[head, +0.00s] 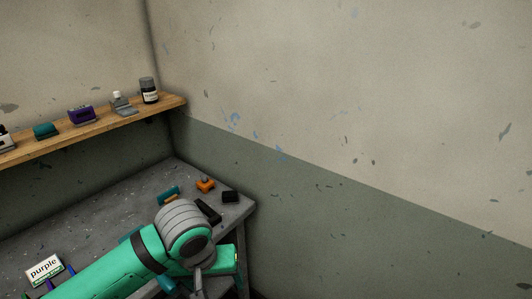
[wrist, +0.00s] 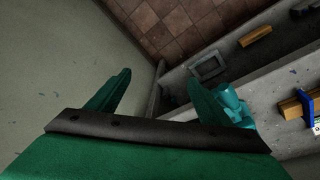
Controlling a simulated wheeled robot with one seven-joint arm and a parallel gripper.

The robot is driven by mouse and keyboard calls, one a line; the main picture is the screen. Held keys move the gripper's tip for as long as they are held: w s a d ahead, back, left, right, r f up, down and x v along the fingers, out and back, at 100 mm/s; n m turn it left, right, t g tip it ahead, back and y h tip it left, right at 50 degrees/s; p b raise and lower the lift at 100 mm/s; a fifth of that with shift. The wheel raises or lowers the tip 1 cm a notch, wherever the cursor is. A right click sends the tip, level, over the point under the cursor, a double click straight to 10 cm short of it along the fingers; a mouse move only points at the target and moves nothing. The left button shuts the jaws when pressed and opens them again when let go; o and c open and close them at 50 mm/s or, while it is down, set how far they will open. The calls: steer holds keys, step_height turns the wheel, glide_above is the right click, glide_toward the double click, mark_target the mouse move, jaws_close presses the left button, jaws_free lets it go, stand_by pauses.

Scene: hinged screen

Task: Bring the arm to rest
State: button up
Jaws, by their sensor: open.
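My arm shows in the head view as a green link with a grey ribbed joint, reaching over the workbench (head: 110,210) near its right end. My gripper is not clearly made out there. In the wrist view, my gripper (wrist: 160,80) shows two green fingers spread wide apart. Nothing is between them. A teal rounded piece (wrist: 232,103) shows just beside the right finger; I cannot tell whether it touches. No hinged screen can be made out in either view.
A wooden shelf (head: 110,124) with a dark jar (head: 149,92) and a purple box (head: 81,115) runs along the left wall. Right of the bench is bare wall.

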steer(key=w+d+r+t+h, duration=0.3)
steer(key=d+r+t+h, duration=0.1)
steer(key=d, duration=0.5)
steer(key=w+d+r+t+h, duration=0.3)
steer(key=w+d+r+h, duration=0.1)
steer(key=d, duration=0.4)
steer(key=w+d+r+t+h, duration=0.3)
steer(key=d+r+t+h, duration=0.1)
steer(key=d, duration=0.5)
steer(key=s+a+f+n+t+y, duration=0.1)
steer(key=s+a+f+n+y, duration=0.3)
steer(key=f, duration=0.4)
steer(key=s+a+f+n+t+y, duration=0.1)
steer(key=s+f+t+y, duration=0.1)
steer(key=s+f+y, duration=0.35)
steer(key=s+a+f+n+t+y, duration=0.1)
steer(key=s+a+f+n+y, duration=0.15)
steer(key=s+f, duration=0.45)
steer(key=s+a+f+m, duration=0.2)
steer(key=s, duration=0.5)
steer(key=s+a+f+m+g, duration=0.1)
steer(key=s+a+f+m, duration=0.1)
steer(key=s, duration=0.5)
steer(key=s+a+f+m+g, duration=0.1)
steer(key=s+a+f+m, duration=0.2)
steer(key=s, duration=0.4)
steer(key=shift+s+f+m+y, duration=0.15)
steer(key=shift+f+m+y, duration=0.15)
steer(key=shift+f+m, duration=0.4)
